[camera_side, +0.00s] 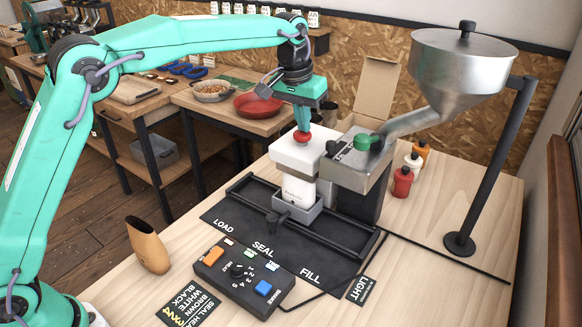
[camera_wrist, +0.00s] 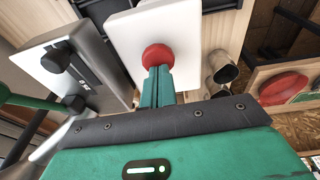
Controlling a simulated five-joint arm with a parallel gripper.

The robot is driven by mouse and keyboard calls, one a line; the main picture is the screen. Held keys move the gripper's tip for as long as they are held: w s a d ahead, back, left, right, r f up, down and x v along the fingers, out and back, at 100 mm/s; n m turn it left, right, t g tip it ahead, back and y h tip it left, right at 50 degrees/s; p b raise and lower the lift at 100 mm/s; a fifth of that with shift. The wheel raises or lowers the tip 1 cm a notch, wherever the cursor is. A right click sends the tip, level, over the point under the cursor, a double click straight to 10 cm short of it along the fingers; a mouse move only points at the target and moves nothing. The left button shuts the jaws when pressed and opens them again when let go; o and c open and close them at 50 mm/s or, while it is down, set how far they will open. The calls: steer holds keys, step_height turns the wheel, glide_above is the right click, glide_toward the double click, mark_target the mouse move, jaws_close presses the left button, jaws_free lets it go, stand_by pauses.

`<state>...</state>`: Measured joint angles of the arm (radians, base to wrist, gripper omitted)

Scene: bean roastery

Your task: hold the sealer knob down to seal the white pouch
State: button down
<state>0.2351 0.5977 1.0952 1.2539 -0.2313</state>
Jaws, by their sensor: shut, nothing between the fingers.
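The red sealer knob (camera_side: 302,136) stands on top of the white sealer block (camera_side: 296,152). My gripper (camera_side: 302,124) is shut and empty, with its fingertips right at the top of the knob. In the wrist view my gripper's fingers (camera_wrist: 158,82) overlap the edge of the red knob (camera_wrist: 158,56), and the white block (camera_wrist: 130,30) lies behind it. I cannot tell how hard the fingers press. The white pouch (camera_side: 298,190) stands upright below the block, in a grey holder (camera_side: 297,213) on the rail. Its top is hidden under the block.
A steel hopper (camera_side: 455,75) with a chute and green knob (camera_side: 363,142) stands right of the sealer. Red and white bottles (camera_side: 402,182) stand at right.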

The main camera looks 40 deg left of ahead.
steer(key=shift+r, duration=3)
steer(key=shift+s+a+r, duration=0.25)
steer(key=shift+s, duration=0.05)
steer(key=s+a+r+t, duration=0.1)
steer(key=s+a+r, duration=0.1)
steer(key=s+a, duration=0.5)
steer(key=s+a+r+t, duration=0.1)
steer(key=s+a+r, duration=0.1)
steer(key=s, duration=0.9)
steer(key=s+a+f, duration=0.2)
steer(key=s+f, duration=0.3)
steer(key=s, duration=0.3)
steer(key=s+a+f+t, duration=0.1)
steer(key=s+a+f, duration=0.1)
steer(key=s+f, duration=0.3)
steer(key=s, duration=0.4)
steer(key=shift+a+y, duration=0.2)
steer(key=shift+y, duration=0.1)
